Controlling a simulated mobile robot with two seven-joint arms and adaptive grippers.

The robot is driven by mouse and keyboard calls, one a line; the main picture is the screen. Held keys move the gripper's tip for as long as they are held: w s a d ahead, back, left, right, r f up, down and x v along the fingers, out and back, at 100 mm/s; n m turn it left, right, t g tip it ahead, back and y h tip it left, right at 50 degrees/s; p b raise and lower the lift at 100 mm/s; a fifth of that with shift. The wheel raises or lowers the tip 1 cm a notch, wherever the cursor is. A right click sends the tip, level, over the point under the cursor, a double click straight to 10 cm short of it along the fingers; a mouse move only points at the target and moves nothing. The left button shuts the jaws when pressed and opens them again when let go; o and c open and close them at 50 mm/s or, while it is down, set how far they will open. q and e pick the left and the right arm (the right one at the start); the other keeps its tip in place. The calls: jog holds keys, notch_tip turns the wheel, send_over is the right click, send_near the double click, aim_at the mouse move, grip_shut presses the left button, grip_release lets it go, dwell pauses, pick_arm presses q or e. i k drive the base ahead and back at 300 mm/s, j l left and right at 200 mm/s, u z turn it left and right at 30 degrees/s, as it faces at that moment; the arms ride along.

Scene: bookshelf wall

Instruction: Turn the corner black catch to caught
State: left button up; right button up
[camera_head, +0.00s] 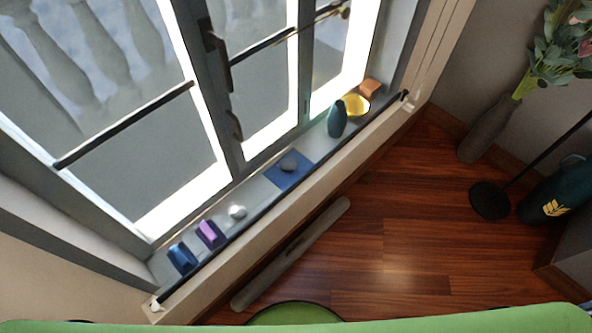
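A dark catch or handle (235,124) sits low on the middle frame of the window. Another dark handle (212,38) is higher on the same frame. A small black fitting (404,95) is at the right end of the dark rod along the sill, near the wall corner. I cannot tell which of these is the corner black catch, and they are too small to tell whether any is caught. Neither of my grippers is in view.
The window sill (262,210) holds blue and purple blocks (208,234), stones, a blue mat (279,177), a teal vase (337,119), a yellow bowl (357,105) and an orange block (370,87). A grey log-like bar (290,255) lies below. Wooden floor (410,230) is mostly clear.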

aim_at(405, 91)
jog(key=z, duration=0.9)
